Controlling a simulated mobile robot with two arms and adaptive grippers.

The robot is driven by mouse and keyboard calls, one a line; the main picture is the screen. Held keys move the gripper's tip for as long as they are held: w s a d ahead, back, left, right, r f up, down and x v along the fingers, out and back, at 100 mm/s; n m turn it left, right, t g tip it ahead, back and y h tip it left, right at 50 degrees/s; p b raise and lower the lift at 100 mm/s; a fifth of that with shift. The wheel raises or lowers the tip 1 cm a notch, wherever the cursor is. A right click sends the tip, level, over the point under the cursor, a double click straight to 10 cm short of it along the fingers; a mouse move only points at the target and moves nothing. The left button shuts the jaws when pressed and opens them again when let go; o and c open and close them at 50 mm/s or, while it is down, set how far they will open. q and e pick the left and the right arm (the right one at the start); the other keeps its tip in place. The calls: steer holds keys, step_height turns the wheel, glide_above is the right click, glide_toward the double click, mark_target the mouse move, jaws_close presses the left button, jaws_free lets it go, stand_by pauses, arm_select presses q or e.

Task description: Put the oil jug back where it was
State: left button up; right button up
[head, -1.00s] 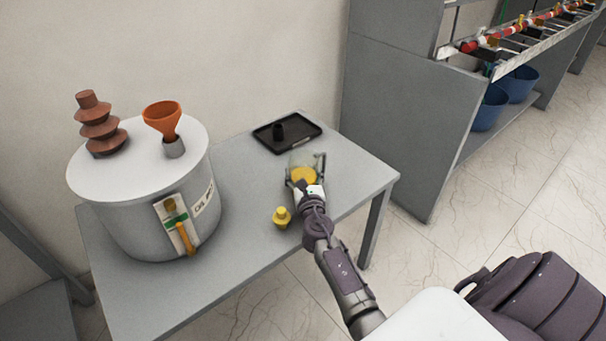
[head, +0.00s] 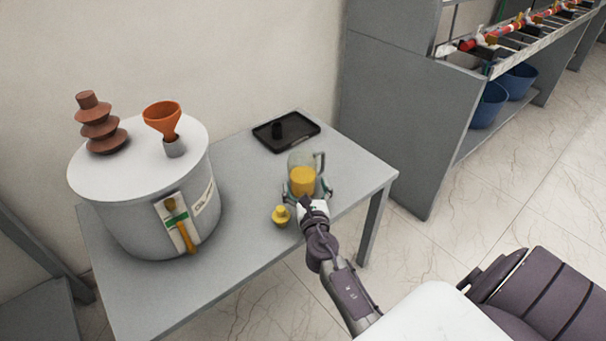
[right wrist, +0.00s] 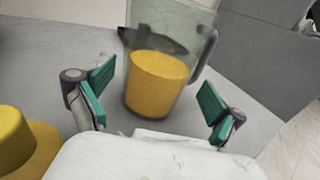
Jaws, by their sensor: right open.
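The oil jug (head: 303,179) is a clear jug with yellow oil in its lower part and a handle on its right side. It stands upright on the grey table near the right front edge. In the right wrist view the jug (right wrist: 157,82) is just ahead of the fingers. My right gripper (head: 311,194) is open, close in front of the jug. In the right wrist view its green-padded fingers (right wrist: 157,105) are spread wide with nothing gripped between them. My left gripper is not in view.
A yellow cap (head: 281,216) stands left of my right gripper. A black tray (head: 307,131) with a small dark part lies behind the jug. A grey transformer tank (head: 150,222) with an orange funnel (head: 162,119) and a brown bushing (head: 99,127) fills the table's left.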

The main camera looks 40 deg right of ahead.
steer(key=shift+v, duration=0.9)
steer(key=s+m+g, duration=0.1)
steer(key=s+m, duration=0.1)
steer(key=m, duration=0.1)
steer(key=s+d+m+g+h, duration=0.1)
steer(key=s+m, duration=0.1)
steer(key=m, duration=0.2)
steer(key=s+d+m+g+h, duration=0.1)
steer(key=s+m, duration=0.1)
steer(key=m, duration=0.1)
steer(key=shift+r, duration=0.2)
steer(key=s+a+f+m+g+y, duration=0.2)
steer(key=s+a+m+g+y, duration=0.3)
steer(key=s+a+m, duration=0.3)
steer(key=s+a+f+m+g+y, duration=0.3)
steer(key=s+a+m, duration=0.6)
steer(key=s, duration=0.5)
steer(key=shift+s+a+f+m+g+y, duration=0.3)
steer(key=shift+s+m+g+y, duration=0.1)
steer(key=shift+m+g+y, duration=0.55)
steer(key=shift+w+d, duration=0.1)
